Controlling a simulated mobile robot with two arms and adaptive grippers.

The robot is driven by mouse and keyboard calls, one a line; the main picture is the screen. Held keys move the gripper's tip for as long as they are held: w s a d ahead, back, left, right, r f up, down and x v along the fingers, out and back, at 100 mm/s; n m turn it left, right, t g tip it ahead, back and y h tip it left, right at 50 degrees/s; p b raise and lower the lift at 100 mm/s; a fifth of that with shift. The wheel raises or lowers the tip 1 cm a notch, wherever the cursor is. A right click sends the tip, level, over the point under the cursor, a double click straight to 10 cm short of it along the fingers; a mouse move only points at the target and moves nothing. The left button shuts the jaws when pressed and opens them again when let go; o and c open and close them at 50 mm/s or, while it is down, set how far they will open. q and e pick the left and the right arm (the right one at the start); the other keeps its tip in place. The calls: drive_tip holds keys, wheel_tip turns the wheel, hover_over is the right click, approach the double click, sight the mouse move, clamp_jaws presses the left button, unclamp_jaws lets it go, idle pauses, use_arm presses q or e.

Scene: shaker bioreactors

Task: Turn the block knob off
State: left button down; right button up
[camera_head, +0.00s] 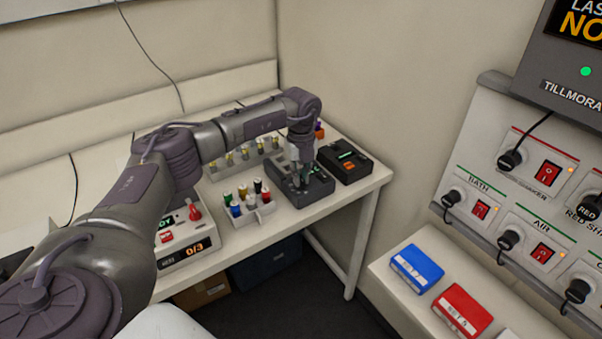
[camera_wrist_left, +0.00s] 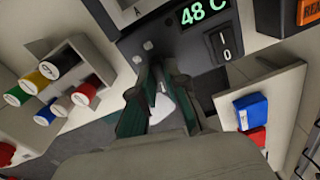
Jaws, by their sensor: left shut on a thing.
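The dark grey block unit (camera_head: 318,187) stands at the right end of the white bench. In the left wrist view its panel (camera_wrist_left: 185,55) shows a lit green "48 C" display (camera_wrist_left: 204,12) and a black switch marked I and 0 (camera_wrist_left: 226,43). My left gripper (camera_head: 301,181) points down over this unit. In the left wrist view its fingers (camera_wrist_left: 162,95) are shut on a pale, pointed piece, which I take for the block knob (camera_wrist_left: 163,108). The fingers hide most of the knob, so its setting cannot be read. My right gripper is in neither view.
A black box (camera_head: 345,160) stands just right of the block unit. A rack of coloured-cap vials (camera_head: 250,212) is close on the left, with a longer rack (camera_head: 240,158) behind. A wall panel (camera_head: 525,195) with switches and plugs is at the right, above blue (camera_head: 417,268) and red (camera_head: 462,310) boxes.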

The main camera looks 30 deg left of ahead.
use_arm(q)
drive_tip(key=shift+w+a+r+n, duration=0.1)
drive_tip(key=shift+r+n, duration=0.05)
drive_tip(key=shift+n, duration=0.85)
drive_tip(key=shift+p, duration=0.3)
drive_tip(key=c, duration=1.2)
unclamp_jaws()
wheel_tip(320, 180, up, 12)
drive_tip(key=shift+f, duration=0.1)
